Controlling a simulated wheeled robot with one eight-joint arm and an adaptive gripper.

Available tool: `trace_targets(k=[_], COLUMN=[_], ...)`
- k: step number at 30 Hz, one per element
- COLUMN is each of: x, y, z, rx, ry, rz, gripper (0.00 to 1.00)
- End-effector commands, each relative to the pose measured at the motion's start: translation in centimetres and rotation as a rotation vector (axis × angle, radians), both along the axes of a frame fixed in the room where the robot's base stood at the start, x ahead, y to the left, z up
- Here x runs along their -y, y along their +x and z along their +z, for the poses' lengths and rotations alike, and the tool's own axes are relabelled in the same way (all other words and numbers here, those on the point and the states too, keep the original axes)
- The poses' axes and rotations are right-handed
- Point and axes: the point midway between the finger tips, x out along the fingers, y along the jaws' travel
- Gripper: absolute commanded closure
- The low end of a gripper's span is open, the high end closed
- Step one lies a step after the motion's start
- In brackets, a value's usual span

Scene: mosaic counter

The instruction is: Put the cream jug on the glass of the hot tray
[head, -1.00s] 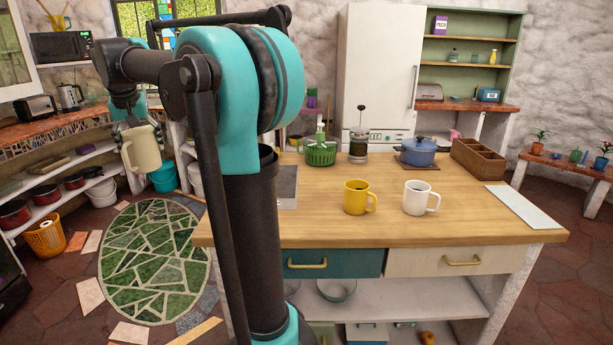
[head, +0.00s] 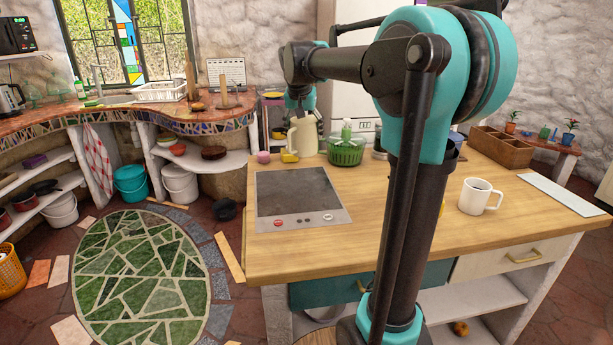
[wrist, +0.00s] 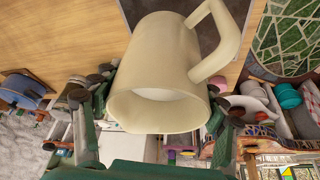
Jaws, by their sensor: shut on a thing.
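The cream jug (head: 303,138) is held in my gripper (head: 302,112), beyond the far edge of the hot tray in the head view. In the wrist view the jug (wrist: 160,70) fills the middle, its handle to the upper right, with the fingers of my gripper (wrist: 163,98) on both sides of it. The hot tray (head: 335,217) lies on the wooden counter, with a dark glass (head: 294,190) and knobs along its front. The glass is bare. Part of a dark surface also shows behind the jug in the wrist view. Whether the jug's base touches the counter, I cannot tell.
A green basket (head: 346,150) stands right of the jug, and a small yellow thing (head: 289,156) is just left of its base. A white mug (head: 478,197) stands at the right. My arm hides most of the yellow mug.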

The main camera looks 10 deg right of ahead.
Motion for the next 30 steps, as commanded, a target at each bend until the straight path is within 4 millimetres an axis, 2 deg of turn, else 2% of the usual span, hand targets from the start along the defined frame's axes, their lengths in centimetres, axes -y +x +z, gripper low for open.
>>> trace_targets(k=[6, 12, 20, 27, 30], x=[0.0, 0.0, 0.0, 0.0, 0.0], y=[0.0, 0.0, 0.1, 0.0, 0.0], z=[-5.2, -9.1, -11.2, -14.2, -14.7], rx=[0.0, 0.001, 0.001, 0.001, 0.001], ry=[0.0, -0.001, -0.001, -0.001, -0.001], rz=[0.0, 0.001, 0.001, 0.001, 0.001], gripper=[0.79, 0.79, 0.79, 0.79, 0.79])
